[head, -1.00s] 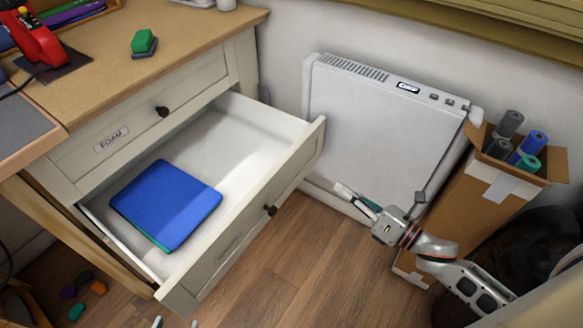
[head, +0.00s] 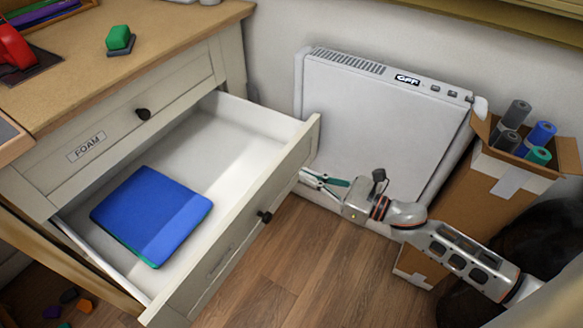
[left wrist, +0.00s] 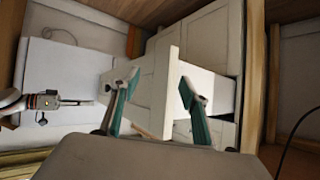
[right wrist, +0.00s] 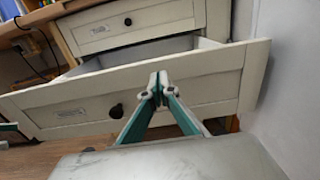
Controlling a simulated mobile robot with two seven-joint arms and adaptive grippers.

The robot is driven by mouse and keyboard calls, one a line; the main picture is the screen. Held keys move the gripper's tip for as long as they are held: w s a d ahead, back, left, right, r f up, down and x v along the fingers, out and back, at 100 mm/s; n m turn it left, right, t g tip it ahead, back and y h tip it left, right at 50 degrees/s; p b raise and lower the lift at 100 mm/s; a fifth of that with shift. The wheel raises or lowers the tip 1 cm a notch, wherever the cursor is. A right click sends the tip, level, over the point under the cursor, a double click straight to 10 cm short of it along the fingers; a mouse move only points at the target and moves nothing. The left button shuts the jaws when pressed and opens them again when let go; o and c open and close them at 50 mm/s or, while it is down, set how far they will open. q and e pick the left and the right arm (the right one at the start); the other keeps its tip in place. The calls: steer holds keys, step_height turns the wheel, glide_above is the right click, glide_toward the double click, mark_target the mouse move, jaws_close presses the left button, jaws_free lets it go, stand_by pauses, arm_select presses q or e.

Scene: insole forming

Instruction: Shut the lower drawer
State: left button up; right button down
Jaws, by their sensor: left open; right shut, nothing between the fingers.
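The lower drawer (head: 225,255) is pulled well out of the cream cabinet, with its dark knob (head: 265,216) on the front. A blue sheet stack (head: 155,215) with a green layer beneath lies inside it. My right gripper (head: 304,177) is shut and empty beside the right end of the drawer front. In the right wrist view its closed fingertips (right wrist: 158,88) overlap the drawer front, right of the knob (right wrist: 117,111); contact is unclear. My left gripper (left wrist: 160,86) is open in the left wrist view, with the drawer front's edge (left wrist: 169,75) showing between its fingers. It is outside the head view.
The upper drawer (head: 105,140), labelled FOAM, is shut above. A white heater panel (head: 380,125) stands against the wall. A cardboard box (head: 465,210) with several rolls stands at right. Small coloured scraps (head: 70,296) lie on the floor at lower left.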

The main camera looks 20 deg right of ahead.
mark_target(281, 164)
steer(key=x, duration=0.4)
arm_select(q)
steer(key=shift+w+d+r, duration=0.1)
steer(key=shift+r, duration=0.1)
arm_select(e)
steer(key=shift+w+a, duration=0.45)
steer(key=shift+w, duration=0.05)
